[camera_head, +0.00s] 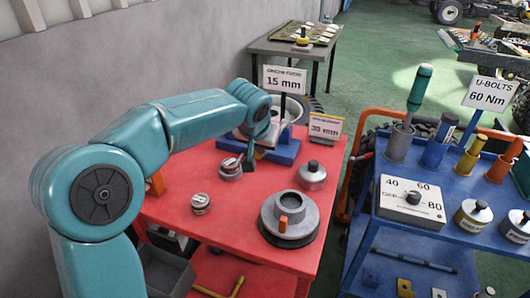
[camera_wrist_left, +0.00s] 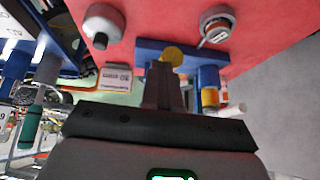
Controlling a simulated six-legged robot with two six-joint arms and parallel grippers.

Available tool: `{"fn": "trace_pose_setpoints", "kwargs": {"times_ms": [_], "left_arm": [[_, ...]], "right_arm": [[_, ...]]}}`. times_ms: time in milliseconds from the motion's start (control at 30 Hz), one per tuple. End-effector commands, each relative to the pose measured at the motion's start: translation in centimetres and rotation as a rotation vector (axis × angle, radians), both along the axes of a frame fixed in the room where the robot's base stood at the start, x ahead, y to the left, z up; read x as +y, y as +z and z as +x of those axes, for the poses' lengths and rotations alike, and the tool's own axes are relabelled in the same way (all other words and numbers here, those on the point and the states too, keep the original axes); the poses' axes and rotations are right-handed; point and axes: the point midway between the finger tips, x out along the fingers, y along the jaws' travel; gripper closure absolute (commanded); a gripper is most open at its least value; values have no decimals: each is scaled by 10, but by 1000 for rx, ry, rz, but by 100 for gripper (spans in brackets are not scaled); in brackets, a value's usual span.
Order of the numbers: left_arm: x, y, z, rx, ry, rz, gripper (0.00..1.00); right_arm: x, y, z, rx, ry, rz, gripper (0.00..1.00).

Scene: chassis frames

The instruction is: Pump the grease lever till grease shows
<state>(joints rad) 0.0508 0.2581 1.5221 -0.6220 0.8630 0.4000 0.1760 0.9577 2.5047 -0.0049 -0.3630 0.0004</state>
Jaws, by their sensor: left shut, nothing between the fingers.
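My left arm reaches in from the left over the red table. Its gripper (camera_head: 250,160) is shut and empty at the near left side of a blue block (camera_head: 284,152) with a pale rounded body on it. In the left wrist view the shut fingers (camera_wrist_left: 163,75) point at the blue block (camera_wrist_left: 148,47), close to a yellow disc (camera_wrist_left: 172,55). A blue post with a yellow ring (camera_wrist_left: 209,97) stands beside the fingers. I cannot tell which part is the grease lever, or whether the fingers touch it. No grease is discernible. My right gripper is not in view.
The red table (camera_head: 180,222) also bears a grey round hub with an orange knob (camera_head: 288,217), a lidded pot (camera_head: 312,175) and two small tins. Signs stand at its back. A blue cart (camera_head: 375,222) with tools stands to the right.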

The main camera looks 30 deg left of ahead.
Motion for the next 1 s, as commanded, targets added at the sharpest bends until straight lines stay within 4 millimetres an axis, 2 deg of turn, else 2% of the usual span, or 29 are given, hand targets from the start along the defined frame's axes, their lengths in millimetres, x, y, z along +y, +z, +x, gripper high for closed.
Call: {"fn": "trace_pose_setpoints", "kwargs": {"times_ms": [133, 300, 1000], "left_arm": [[-5, 23, -14, -5, -1, 0, 100], [-7, 35, -22, -4, 0, -1, 100], [-9, 38, -23, -4, -1, 0, 100]], "right_arm": [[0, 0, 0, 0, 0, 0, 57], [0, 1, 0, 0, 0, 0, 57], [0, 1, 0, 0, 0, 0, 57]]}}
